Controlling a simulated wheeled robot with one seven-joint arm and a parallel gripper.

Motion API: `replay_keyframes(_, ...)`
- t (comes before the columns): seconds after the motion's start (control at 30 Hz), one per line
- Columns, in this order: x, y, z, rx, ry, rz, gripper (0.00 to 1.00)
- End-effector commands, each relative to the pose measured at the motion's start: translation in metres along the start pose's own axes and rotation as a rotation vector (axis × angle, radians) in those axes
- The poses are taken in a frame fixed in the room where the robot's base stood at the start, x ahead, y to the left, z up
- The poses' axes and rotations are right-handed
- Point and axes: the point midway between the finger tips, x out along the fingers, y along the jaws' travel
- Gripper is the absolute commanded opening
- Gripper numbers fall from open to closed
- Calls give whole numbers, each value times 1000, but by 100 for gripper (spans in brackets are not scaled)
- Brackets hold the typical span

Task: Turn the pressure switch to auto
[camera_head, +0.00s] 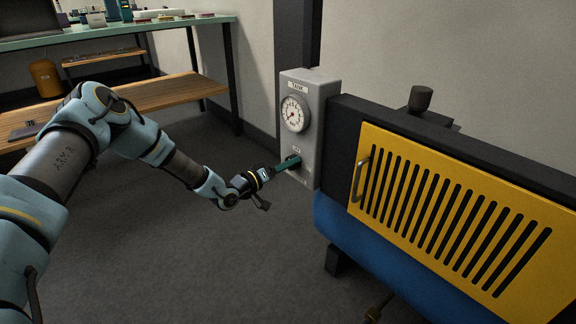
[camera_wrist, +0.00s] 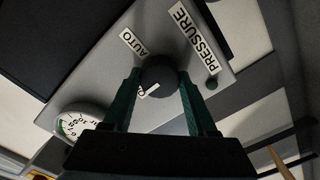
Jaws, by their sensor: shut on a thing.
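The pressure switch is a round dark knob (camera_wrist: 159,76) on a grey panel. My gripper (camera_head: 289,163) reaches the lower part of the grey switch box (camera_head: 301,100) in the head view. Its green fingers stand on either side of the knob in the wrist view and are shut on it. An AUTO label (camera_wrist: 133,42) is above and left of the knob, and a PRESSURE label (camera_wrist: 194,38) is above and right. A partly hidden label (camera_wrist: 141,93) lies at the knob's lower left. A white mark shows beside it; I cannot tell clearly where the knob points.
A round dial gauge (camera_head: 295,114) sits above the switch on the box. A yellow slotted cover (camera_head: 450,210) with a handle, over a blue tank (camera_head: 350,235), stands close on the right. A workbench (camera_head: 140,27) is at the back left. The floor between is clear.

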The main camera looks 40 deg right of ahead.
Motion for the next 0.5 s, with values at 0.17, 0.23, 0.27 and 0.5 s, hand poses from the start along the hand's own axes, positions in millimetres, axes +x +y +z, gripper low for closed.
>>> replay_keyframes(0.17, 0, 0, 0, 0, 0, 0, 33)
replay_keyframes(0.23, 0, 0, 0, 0, 0, 0, 25)
replay_keyframes(0.27, 0, 0, 0, 0, 0, 0, 22)
replay_keyframes(0.5, 0, 0, 0, 1, 0, 0, 2)
